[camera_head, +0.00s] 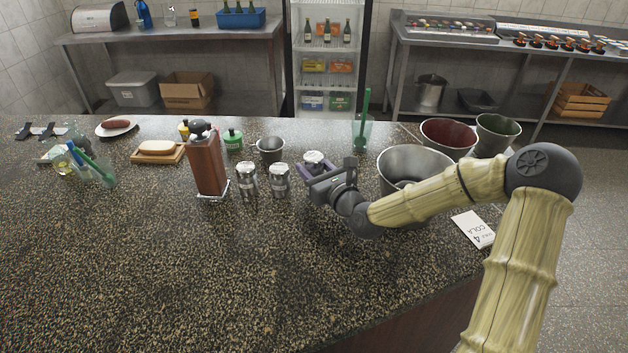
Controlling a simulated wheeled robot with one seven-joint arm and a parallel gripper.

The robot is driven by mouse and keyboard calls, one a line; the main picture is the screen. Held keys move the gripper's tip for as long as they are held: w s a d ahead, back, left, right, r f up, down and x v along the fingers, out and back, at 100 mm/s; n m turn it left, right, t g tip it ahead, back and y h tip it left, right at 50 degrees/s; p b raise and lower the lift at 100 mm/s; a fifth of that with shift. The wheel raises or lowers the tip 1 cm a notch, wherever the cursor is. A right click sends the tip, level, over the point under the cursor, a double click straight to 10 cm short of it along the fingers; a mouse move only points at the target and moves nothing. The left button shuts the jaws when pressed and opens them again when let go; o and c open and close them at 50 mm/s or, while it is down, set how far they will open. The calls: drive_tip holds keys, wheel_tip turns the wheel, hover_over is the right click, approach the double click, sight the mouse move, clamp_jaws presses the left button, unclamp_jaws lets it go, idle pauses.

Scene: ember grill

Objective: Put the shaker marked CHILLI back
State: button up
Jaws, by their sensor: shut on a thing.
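My gripper (318,172) is shut on a shaker with a silvery top (314,157), right of the middle of the speckled counter (200,270). The gripper hides most of this shaker's body, so I cannot read any marking on it, nor tell whether its base touches the counter. Two similar metal-topped shakers, the left one (247,182) and the right one (279,181), stand upright side by side to the left of my gripper. Their labels are too small to read.
A tall brown grinder-like block (207,163) stands left of the shakers. A small grey cup (270,149) is behind them. A large metal bucket (405,157) stands close right of my gripper, partly behind my arm. A COLA card (473,230) lies at right. The front counter is clear.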

drive_tip(key=shift+a, duration=0.1)
drive_tip(key=shift+f, duration=1.85)
drive_tip(key=shift+f+b, duration=0.1)
drive_tip(key=shift+b, duration=0.2)
drive_tip(key=o, duration=0.8)
drive_tip(key=shift+o, duration=0.2)
drive_tip(key=shift+s, duration=0.2)
drive_tip(key=v, duration=1.2)
drive_tip(key=shift+w, duration=0.15)
